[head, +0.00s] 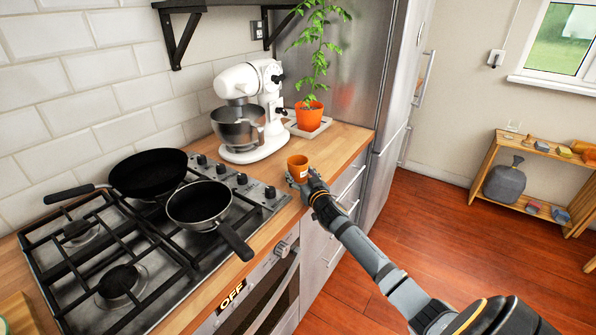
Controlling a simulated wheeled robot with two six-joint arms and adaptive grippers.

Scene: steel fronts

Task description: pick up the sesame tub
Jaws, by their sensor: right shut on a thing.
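The sesame tub appears to be the small orange tub (298,165) with a pale label, upright at the front edge of the wooden counter; the label is too small to read. My right gripper (296,179) is shut on the orange tub from the front right. The fingers are small and partly hidden by the wrist. I cannot tell whether the tub's base touches the counter. My left gripper is not in view.
A white stand mixer (256,140) and a potted plant (309,115) stand behind the tub. A gas hob (120,285) with two pans (150,174) (199,203) is at left, one handle jutting frontward. The steel fridge (350,60) stands behind right. A low shelf (530,145) is far right.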

